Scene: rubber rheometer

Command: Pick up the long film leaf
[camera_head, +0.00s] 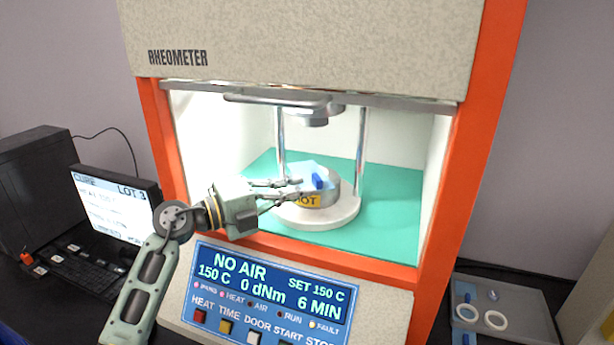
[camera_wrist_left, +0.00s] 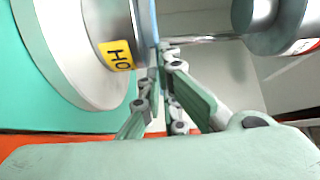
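A thin pale-blue film (camera_head: 310,170) lies on top of the round metal lower die (camera_head: 331,192) inside the open rheometer chamber. A small dark-blue block (camera_head: 317,181) sits on it. The film shows edge-on in the left wrist view (camera_wrist_left: 148,22). I cannot tell whether it is one leaf or more. My left gripper (camera_head: 301,187) reaches in from the left, its fingertips at the die's near left edge, close to the film. The fingers converge to a narrow gap in the left wrist view (camera_wrist_left: 169,55); whether they pinch film is unclear. My right gripper is out of view.
The die carries a yellow HOT label (camera_head: 306,201) and stands on a white round base (camera_head: 325,217). Metal posts (camera_head: 361,150) and an upper die (camera_head: 314,121) are around and above it. A grey tray (camera_head: 525,305) with white rings stands at right; a computer screen (camera_head: 112,210) at left.

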